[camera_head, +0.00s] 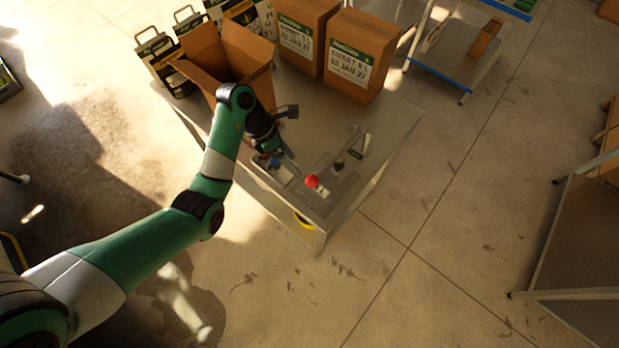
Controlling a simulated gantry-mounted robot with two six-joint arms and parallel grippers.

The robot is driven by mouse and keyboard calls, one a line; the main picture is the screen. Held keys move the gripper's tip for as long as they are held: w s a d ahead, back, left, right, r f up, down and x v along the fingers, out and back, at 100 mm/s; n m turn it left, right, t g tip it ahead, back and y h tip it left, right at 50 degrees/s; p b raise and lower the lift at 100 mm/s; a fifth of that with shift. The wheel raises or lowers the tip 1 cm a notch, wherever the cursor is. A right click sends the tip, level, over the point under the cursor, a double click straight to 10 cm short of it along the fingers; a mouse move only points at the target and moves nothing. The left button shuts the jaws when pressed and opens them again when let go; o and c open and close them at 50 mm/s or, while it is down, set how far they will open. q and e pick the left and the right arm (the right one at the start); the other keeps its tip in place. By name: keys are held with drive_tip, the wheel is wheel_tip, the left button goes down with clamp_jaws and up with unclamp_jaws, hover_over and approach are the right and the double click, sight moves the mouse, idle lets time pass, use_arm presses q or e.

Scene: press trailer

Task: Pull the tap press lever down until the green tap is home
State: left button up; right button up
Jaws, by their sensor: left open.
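The tap press (350,155) stands on the front right part of the grey table. Its lever ends in a red ball knob (312,181), which shows clearly. I cannot make out a green tap at this size. My left gripper (284,174) is open, just left of the red knob and apart from it, low over the table's front part. Nothing shows between its fingers. My right gripper is not in view.
An open cardboard box (225,55) stands behind my left arm on the grey table (395,118). Two closed labelled cartons (362,55) stand at the back, with several carriers beside them. A rack (470,50) stands at the back right. The table's right side is clear.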

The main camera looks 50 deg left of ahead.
sight(308, 178)
use_arm(q)
drive_tip(key=b+x, duration=0.3)
drive_tip(key=x, duration=0.8)
drive_tip(key=shift+w+d+f, duration=0.1)
drive_tip(key=shift+w+d, duration=0.05)
drive_tip(key=shift+w, duration=0.1)
drive_tip(key=shift+c, duration=0.2)
clamp_jaws()
